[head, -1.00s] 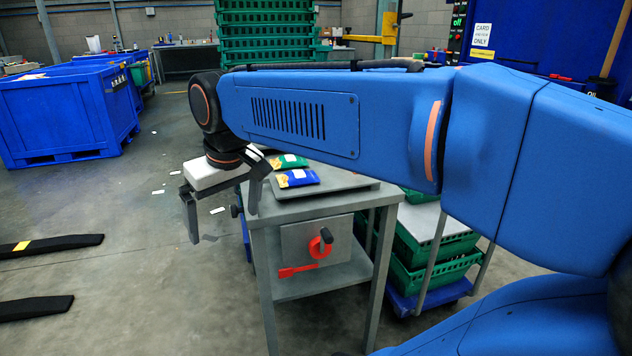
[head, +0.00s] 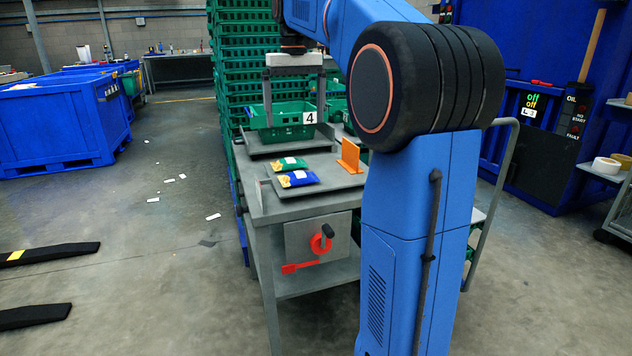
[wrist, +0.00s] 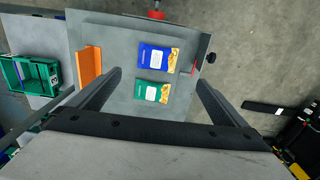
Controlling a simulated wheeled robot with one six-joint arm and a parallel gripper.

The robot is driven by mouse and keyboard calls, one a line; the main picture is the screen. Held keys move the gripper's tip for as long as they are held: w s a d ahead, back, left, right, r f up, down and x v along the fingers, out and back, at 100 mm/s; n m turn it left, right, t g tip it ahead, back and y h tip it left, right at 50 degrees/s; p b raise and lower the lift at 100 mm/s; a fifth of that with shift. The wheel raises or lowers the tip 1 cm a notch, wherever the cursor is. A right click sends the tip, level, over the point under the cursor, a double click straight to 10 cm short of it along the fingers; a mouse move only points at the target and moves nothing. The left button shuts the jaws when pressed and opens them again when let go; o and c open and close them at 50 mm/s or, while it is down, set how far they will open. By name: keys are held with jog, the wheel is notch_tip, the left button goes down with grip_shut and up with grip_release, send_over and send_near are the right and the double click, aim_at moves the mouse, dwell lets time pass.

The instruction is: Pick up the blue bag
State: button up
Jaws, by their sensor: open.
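The blue bag (head: 298,179) lies flat on a grey tray on the workbench, with a white label and a yellow-orange end. A green bag (head: 288,164) lies just behind it. In the wrist view the blue bag (wrist: 158,55) is above the green bag (wrist: 152,92). My gripper (head: 295,98) is open and empty, pointing down, above the bench near the green crate in the head view. In the wrist view its two fingers (wrist: 158,82) stand wide apart on either side of the bags, which are below and clear of them.
An orange upright plate (head: 350,156) stands on the tray (head: 338,180) right of the bags. A green crate (head: 284,134) marked 4 stands behind. A red handle (head: 320,243) is on the bench front. Open floor lies to the left.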

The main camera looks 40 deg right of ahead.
send_over(299, 173)
jog(key=f, duration=1.2)
jog(key=shift+d, duration=0.25)
jog(key=shift+a+f, duration=0.15)
jog(key=shift+f, duration=1.15)
jog(key=shift+a+f, duration=0.1)
jog(key=shift+f, duration=1.2)
jog(key=c, duration=0.9)
